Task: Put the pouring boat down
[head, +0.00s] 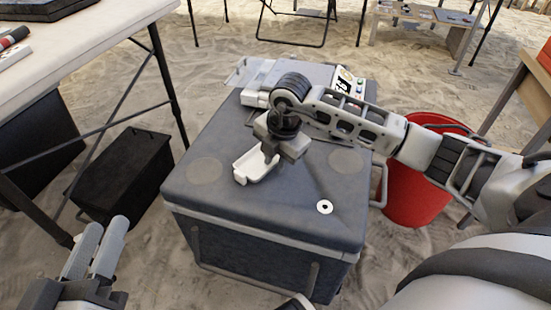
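The pouring boat (252,168), a small white open trough-like vessel, is at the top of a dark grey cooler-like box (290,205) in the head view. My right gripper (271,154) points down at the boat's right end and appears shut on its wall. The fingertips are partly hidden by the gripper body. The boat looks roughly level, at or just above the lid; I cannot tell whether it touches. My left gripper (96,248) is low at the left, away from the box, empty, with its fingers close side by side.
A white ring-shaped disc (324,207) lies on the lid's front right. A red bucket (415,190) stands right, a white table (90,35) left. The lid's front left is clear.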

